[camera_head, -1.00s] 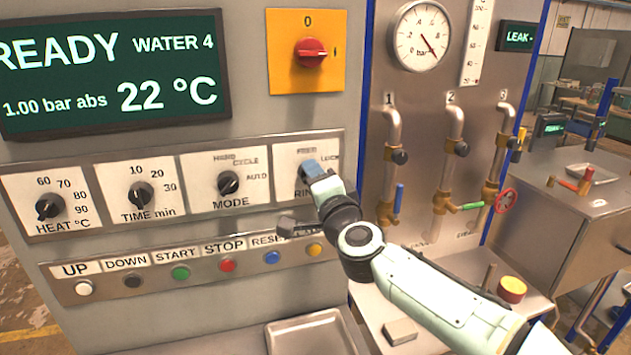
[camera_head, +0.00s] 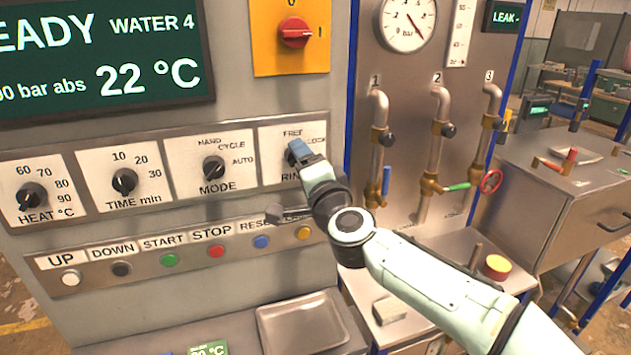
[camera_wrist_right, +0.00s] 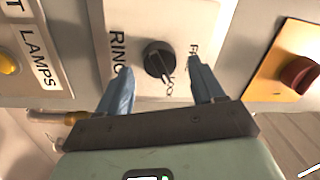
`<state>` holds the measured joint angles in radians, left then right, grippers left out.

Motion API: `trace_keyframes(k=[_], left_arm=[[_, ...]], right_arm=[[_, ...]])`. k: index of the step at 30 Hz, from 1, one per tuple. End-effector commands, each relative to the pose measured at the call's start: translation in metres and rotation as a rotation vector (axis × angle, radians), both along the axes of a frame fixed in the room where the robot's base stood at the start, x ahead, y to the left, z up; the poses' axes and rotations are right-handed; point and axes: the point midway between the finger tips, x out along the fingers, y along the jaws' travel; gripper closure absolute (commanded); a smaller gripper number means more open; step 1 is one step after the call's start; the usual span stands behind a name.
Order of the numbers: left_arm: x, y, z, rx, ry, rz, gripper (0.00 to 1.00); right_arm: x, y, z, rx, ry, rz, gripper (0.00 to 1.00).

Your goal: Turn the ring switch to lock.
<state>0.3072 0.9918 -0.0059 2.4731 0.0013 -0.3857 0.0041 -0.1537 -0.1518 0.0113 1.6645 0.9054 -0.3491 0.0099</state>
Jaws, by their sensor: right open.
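The ring switch is a round black knob (camera_wrist_right: 158,57) on a pale plate, seen in the right wrist view. A light pointer bar on it aims down and slightly right in that view, towards partly covered lettering. The RING label lies to its left and the FREE label to its right. My right gripper (camera_wrist_right: 162,88) is open, with one blue finger on each side of the knob and visible gaps between. In the head view my right gripper (camera_head: 303,152) covers the knob on the rightmost dial plate (camera_head: 273,170). My left gripper is not in view.
The mode knob (camera_head: 213,168) is left of my gripper. A button row (camera_head: 190,250) runs below, and a red switch on a yellow plate (camera_head: 292,65) is above. Pipes with valves (camera_head: 440,130) stand to the right. A metal tray (camera_head: 300,325) lies below.

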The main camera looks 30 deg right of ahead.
Motion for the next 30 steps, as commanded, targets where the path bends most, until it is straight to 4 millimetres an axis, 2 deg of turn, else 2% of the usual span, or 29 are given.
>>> trace_keyframes(k=[9,15,21,30], left_arm=[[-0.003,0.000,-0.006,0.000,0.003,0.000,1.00],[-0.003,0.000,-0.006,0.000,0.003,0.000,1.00],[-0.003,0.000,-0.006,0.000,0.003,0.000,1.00],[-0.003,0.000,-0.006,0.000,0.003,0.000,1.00]], right_arm=[[-0.068,0.013,-0.004,0.001,-0.002,0.000,0.33],[-0.104,0.020,-0.007,0.000,-0.001,-0.001,0.33],[-0.119,0.024,-0.008,0.000,0.000,0.001,0.33],[-0.121,0.025,-0.009,0.000,0.002,0.002,0.33]])
